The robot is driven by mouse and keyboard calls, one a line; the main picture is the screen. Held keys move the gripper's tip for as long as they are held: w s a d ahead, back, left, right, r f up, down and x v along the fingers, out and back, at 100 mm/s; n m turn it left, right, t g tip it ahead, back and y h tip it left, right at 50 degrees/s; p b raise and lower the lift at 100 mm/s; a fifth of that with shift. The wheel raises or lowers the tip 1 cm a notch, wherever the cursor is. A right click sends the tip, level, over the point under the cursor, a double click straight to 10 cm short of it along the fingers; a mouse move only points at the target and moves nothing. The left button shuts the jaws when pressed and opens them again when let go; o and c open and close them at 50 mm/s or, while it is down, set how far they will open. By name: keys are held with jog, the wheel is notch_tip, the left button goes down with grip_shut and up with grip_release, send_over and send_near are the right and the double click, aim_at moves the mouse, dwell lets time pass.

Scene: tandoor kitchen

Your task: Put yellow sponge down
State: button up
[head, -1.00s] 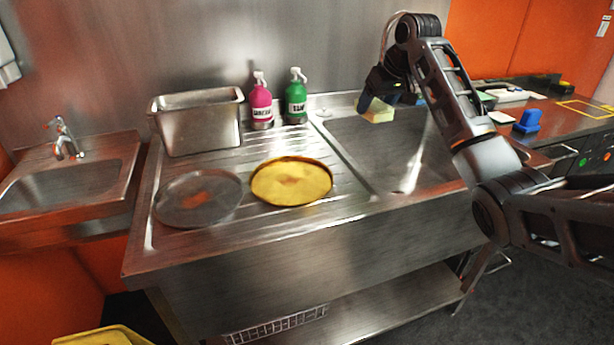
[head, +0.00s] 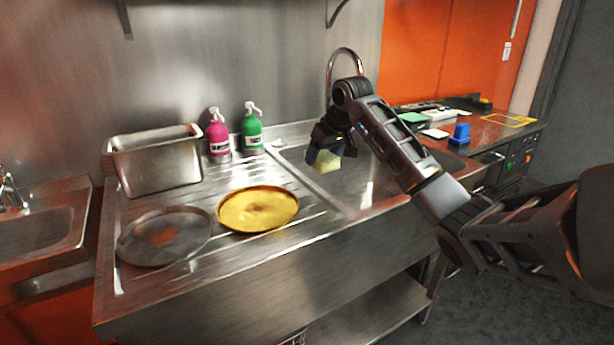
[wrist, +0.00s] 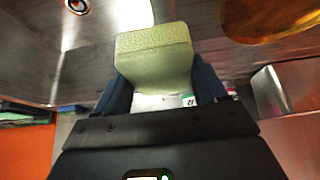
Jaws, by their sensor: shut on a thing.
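The yellow sponge (head: 326,161) is held between the fingers of my gripper (head: 322,150), over the left part of the sink basin (head: 372,188). In the wrist view the pale yellow sponge (wrist: 155,55) sits squeezed between the two dark blue fingers of my gripper (wrist: 158,88). It hangs above the metal and looks clear of it. The basin's drain (wrist: 77,5) shows at the top left of the wrist view.
A yellow plate (head: 258,208) and a stained grey plate (head: 164,236) lie on the ribbed drainboard. A metal container (head: 155,162), a pink bottle (head: 218,138) and a green bottle (head: 252,130) stand behind. A blue object (head: 460,133) is on the right counter.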

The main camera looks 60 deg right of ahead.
jog(key=w+a+f, duration=0.2)
jog(key=w, duration=0.1)
jog(key=shift+w+a+f, duration=0.1)
jog(key=shift+a+f, duration=0.1)
jog(key=shift+f, duration=0.1)
jog(key=shift+f+p, duration=0.4)
jog(key=shift+f, duration=1.55)
jog(key=shift+f, duration=0.45)
jog(key=o, duration=0.9)
jog(key=shift+r, duration=0.1)
jog(key=shift+o, duration=0.2)
jog(key=shift+r, duration=0.6)
jog(key=v, duration=1.1)
jog(key=shift+s+r, duration=0.15)
jog(key=shift+s, duration=0.1)
jog(key=shift+a, duration=0.1)
